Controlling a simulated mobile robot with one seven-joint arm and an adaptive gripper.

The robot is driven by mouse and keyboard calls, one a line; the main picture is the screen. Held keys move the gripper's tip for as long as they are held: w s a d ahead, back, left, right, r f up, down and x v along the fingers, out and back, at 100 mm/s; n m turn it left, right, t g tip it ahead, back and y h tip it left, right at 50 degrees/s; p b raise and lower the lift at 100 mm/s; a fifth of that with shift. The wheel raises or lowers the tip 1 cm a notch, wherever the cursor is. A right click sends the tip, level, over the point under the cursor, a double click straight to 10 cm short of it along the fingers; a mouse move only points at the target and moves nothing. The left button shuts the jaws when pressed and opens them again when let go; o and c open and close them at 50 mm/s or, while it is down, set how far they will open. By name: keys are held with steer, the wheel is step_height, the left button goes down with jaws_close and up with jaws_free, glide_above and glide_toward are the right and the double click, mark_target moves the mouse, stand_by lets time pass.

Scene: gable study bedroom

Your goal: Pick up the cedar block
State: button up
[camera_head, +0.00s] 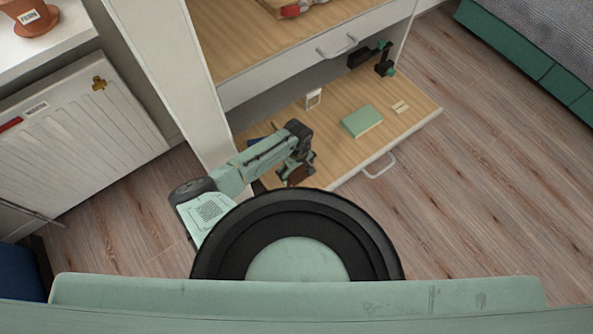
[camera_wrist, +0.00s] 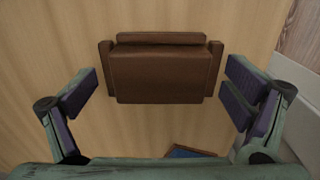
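A reddish-brown block (camera_wrist: 163,75), seemingly the cedar block, lies on the pale wooden board (camera_wrist: 60,25) in the wrist view. It has a raised strip along its far edge and a narrow piece at each side. My gripper (camera_wrist: 160,82) is open, with one finger left of the block and one right, and a visible gap on both sides. In the head view my gripper (camera_head: 297,167) is low over the near left part of the pull-out board (camera_head: 330,125). There the brown block (camera_head: 297,176) is mostly hidden by my gripper.
A green book (camera_head: 361,121), a small white frame (camera_head: 313,98), a small beige item (camera_head: 400,107) and a dark device (camera_head: 384,62) are on the board. A dark blue item (camera_wrist: 190,152) is close by the gripper. A drawer (camera_head: 310,57) overhangs the back; the cabinet side (camera_head: 185,80) stands left.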

steer(key=c, duration=1.1)
steer(key=shift+r, duration=0.1)
